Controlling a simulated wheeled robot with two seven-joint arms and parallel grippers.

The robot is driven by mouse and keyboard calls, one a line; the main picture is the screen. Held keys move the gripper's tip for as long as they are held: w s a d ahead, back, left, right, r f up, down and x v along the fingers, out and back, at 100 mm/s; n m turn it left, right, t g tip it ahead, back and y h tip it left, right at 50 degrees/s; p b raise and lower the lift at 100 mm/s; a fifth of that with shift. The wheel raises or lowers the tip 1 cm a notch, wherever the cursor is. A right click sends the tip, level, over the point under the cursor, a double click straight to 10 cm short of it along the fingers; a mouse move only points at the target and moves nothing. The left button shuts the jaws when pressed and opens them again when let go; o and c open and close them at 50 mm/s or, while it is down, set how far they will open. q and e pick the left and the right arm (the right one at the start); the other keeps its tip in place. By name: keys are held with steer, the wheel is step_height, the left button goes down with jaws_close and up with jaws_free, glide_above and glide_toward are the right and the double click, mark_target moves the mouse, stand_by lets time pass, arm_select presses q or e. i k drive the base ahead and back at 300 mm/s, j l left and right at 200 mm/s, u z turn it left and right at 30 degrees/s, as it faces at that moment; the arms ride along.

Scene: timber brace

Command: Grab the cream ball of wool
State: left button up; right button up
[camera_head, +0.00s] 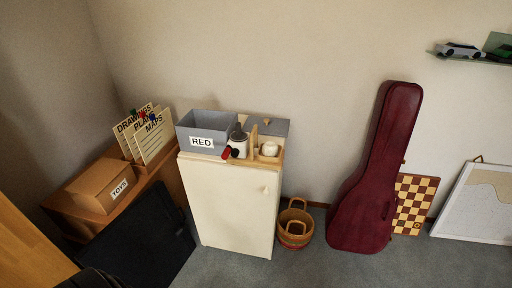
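A small cream rounded thing (269,149), which looks like the cream ball of wool, sits on top of the white cabinet (228,205), near its right front. It rests by a light wooden piece (253,143) and in front of a grey box (272,128). It is too small in the view to make out strands. Neither of my grippers can be seen in the head view.
A basket (294,226) and a dark red instrument case (375,170) stand right. A TOYS box (101,186) is left.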

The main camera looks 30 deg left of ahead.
mark_target(270, 149)
steer(key=i+u, duration=0.15)
steer(key=u, duration=0.95)
steer(key=i+l+u, duration=0.55)
steer(key=u, duration=0.15)
steer(key=i+l+u, duration=0.3)
steer(key=i+l, duration=0.15)
steer(key=l, duration=0.2)
steer(key=i+l, duration=0.2)
steer(key=j+z, duration=0.4)
steer(key=j, duration=0.35)
steer(key=i+j+z, duration=0.55)
steer(key=j, duration=0.3)
steer(key=k+l, duration=0.05)
